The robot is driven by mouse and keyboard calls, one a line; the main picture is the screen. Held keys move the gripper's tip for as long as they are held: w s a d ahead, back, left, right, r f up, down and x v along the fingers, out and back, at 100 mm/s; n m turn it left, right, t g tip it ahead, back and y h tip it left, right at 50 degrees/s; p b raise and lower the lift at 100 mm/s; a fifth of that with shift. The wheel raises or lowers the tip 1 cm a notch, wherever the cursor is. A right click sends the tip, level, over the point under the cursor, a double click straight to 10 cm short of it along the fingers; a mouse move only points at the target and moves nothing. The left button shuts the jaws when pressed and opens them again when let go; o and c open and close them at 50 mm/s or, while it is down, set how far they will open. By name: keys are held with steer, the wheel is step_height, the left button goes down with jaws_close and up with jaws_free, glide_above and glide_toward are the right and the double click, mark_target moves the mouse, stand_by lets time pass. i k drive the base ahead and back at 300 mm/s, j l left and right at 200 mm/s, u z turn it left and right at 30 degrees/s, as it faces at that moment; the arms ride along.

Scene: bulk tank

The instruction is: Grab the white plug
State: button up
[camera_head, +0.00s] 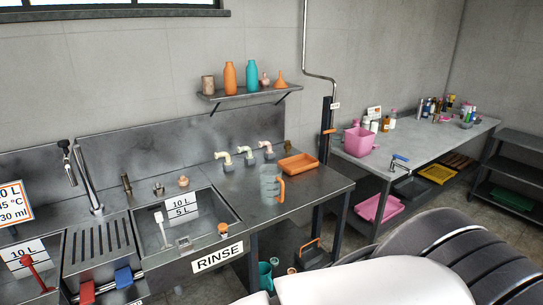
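A white upright piece with a small block-shaped top, which looks like the white plug (160,228), stands in the left part of the rinse sink (228,216). Its lower end is near a small grey fitting on the sink floor, and I cannot tell whether it is seated there. A similar red piece (34,272) stands in the sink at the far left. My gripper is not in view.
A clear jug with an orange handle (270,186) and an orange tray (298,164) sit right of the sink. Red (87,292) and blue (123,277) handled items are at the front edge. Taps stand behind. A shelf (245,95) with bottles hangs above.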

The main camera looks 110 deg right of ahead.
mark_target(158, 217)
steer(key=z, duration=3.45)
